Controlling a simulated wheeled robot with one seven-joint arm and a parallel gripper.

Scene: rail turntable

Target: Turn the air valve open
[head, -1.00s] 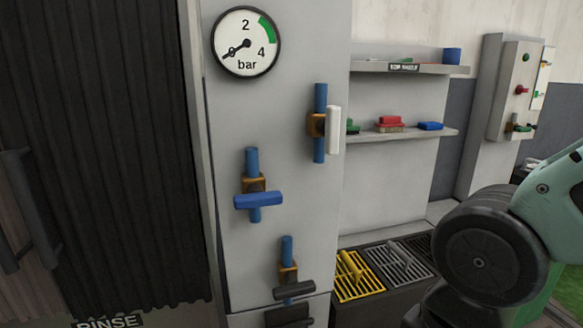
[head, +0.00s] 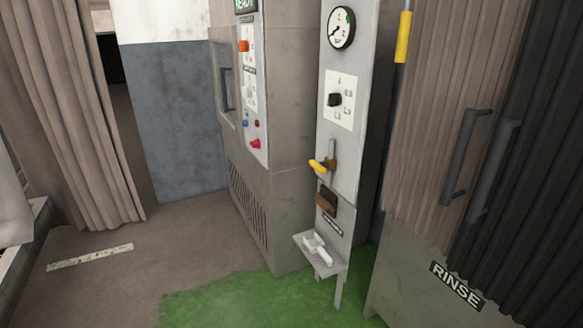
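A valve with a yellow lever handle (head: 318,166) is on a narrow grey panel (head: 345,180) right of centre. Its handle sticks out to the left, across a short upright pipe (head: 332,150). No readable label tells me whether this is the air valve. Above it are a black selector knob (head: 335,99) on a white plate and a round gauge (head: 341,27), its needle pointing to the lower left. My gripper is not in view.
A small ledge with white pieces (head: 317,250) juts from the panel's foot. A tall cabinet (head: 290,130) with red buttons stands left of it. Brown floor (head: 110,280) lies open at lower left.

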